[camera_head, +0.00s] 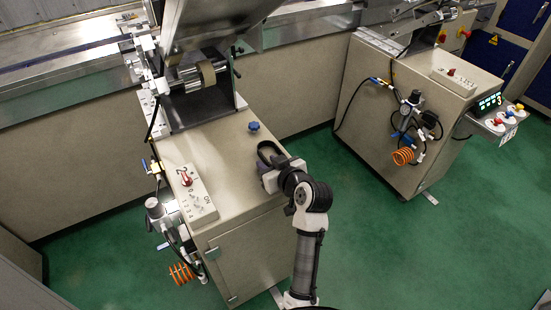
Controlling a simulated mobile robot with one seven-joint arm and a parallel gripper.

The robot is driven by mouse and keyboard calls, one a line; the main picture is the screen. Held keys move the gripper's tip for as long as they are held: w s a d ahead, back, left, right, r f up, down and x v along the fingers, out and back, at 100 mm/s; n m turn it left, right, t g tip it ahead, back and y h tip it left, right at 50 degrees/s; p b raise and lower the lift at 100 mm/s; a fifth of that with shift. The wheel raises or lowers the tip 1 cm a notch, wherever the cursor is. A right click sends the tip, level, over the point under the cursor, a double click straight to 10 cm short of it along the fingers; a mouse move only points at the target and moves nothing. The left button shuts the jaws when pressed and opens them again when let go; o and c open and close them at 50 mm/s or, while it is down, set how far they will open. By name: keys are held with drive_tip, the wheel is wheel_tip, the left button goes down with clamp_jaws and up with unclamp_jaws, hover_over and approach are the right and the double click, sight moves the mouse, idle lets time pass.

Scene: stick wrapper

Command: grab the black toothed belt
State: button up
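A black loop, which looks like the black toothed belt (262,146), is on the beige cabinet top (232,158), near its right edge. Its teeth are too small to make out. My arm reaches up from the bottom of the view, and my gripper (269,172) is right at the near side of the loop. The gripper body and wrist cover the near part of the loop. The fingers cannot be made out, so I cannot tell whether they touch the belt or are open or shut.
A blue knob (253,126) stands just behind the belt. A control box with a red switch (187,179) is on the left of the cabinet top. A roller machine (200,75) rises at the back. A second cabinet (395,120) stands to the right, with green floor (345,185) between.

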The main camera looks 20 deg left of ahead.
drive_tip(key=shift+c, duration=0.3)
clamp_jaws()
